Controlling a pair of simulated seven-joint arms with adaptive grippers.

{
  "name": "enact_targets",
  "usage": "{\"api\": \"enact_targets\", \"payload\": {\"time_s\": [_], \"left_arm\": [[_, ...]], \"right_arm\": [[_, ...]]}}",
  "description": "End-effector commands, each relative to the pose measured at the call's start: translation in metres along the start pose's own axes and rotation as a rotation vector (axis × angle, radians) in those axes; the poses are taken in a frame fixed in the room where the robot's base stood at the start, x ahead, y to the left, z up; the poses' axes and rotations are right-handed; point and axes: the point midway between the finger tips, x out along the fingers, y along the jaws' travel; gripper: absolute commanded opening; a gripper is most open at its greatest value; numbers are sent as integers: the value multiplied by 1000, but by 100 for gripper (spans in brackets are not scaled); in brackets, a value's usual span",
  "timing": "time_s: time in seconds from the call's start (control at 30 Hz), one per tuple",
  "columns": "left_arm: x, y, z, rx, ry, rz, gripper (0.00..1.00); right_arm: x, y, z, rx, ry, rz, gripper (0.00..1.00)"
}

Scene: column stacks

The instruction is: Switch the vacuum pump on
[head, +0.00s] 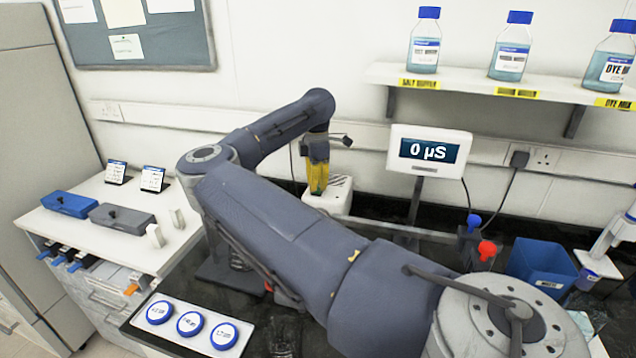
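A white box-shaped unit (338,201), which looks like the vacuum pump, stands at the back of the dark bench against the wall. My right gripper (317,192) points down at its top left part, with its yellow-green fingertips at or just above the surface. I cannot tell whether they touch it or whether the fingers are apart. The pump's switch cannot be made out; the gripper and my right arm hide part of the unit. My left gripper is not in view.
A rail with blue and red knobs (487,249) and a blue bin (540,268) are farther right. A shelf (480,82) holds bottles above.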

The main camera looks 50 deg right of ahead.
Motion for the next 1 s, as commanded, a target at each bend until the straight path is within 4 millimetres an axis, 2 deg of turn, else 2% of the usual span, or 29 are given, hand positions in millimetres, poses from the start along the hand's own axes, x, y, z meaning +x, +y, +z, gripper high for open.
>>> {"api": "enact_targets", "payload": {"time_s": [1.0], "left_arm": [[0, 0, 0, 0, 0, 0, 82]], "right_arm": [[13, 0, 0, 0, 0, -1, 0]]}}
